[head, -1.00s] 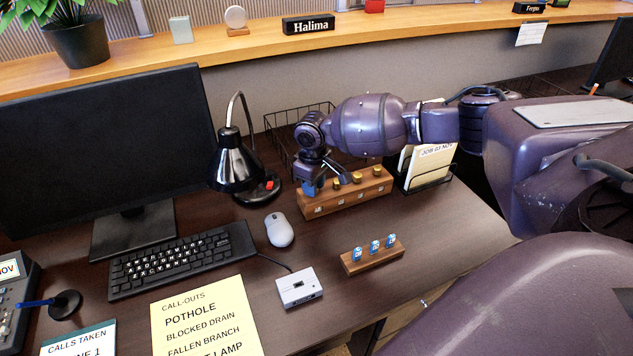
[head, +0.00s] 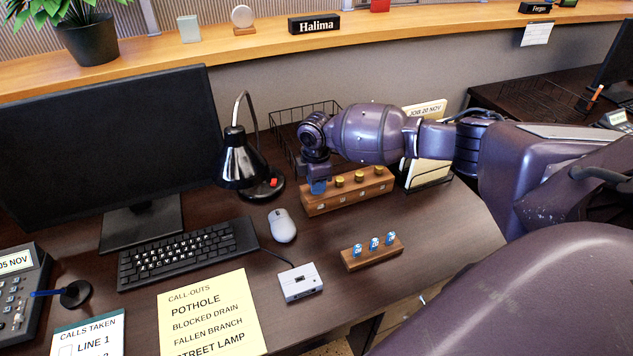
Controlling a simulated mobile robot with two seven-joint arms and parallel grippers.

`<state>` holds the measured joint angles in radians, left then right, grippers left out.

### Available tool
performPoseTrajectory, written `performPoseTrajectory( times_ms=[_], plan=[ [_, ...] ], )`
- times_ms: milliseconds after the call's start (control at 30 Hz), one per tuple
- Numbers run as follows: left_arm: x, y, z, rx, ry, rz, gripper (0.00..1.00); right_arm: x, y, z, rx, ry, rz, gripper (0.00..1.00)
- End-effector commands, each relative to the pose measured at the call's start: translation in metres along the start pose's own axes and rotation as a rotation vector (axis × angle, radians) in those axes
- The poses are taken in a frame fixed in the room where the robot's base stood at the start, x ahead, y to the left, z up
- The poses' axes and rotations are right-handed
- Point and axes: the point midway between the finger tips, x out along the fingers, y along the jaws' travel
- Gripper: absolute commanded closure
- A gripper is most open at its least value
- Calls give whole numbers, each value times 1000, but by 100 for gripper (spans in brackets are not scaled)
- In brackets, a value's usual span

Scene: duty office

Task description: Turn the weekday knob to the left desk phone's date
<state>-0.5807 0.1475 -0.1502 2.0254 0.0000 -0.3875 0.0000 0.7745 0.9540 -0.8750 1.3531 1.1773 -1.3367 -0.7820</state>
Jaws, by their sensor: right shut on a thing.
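A wooden block (head: 350,198) with a row of brass-coloured knobs stands on the desk, behind and right of the mouse. My right gripper (head: 318,190) points down at the block's left end, shut on the leftmost knob, which the fingers hide. Two other brass knobs (head: 340,181) (head: 359,176) and one at the right end (head: 378,170) show free. Small pale marks on the block's front are too small to read. The left desk phone (head: 22,290) is cut by the left edge; its display reads "05 NOV". My left gripper is not in view.
A black lamp (head: 243,160) stands left of the block, a wire basket (head: 290,122) behind it. A card rack (head: 430,178) with a card reading "JOB 20 NOV" is close on the right. A smaller block (head: 368,258) with blue-and-white pieces and a mouse (head: 282,226) lie in front.

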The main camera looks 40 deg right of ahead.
Motion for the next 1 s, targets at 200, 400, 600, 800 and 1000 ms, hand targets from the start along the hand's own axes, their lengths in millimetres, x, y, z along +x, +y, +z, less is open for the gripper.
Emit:
performPoseTrajectory(
  times_ms=[200,400,600,800,1000],
  plan=[
    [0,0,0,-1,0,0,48,0,0,0,-118,1,0,98],
    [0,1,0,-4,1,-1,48,0,0,-1,-178,1,1,98],
    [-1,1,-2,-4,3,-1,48,0,0,-1,-199,1,1,98],
    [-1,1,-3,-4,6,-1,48,0,0,-1,-200,1,1,98],
    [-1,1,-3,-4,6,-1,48,0,0,-1,-199,1,1,65]
  ],
)
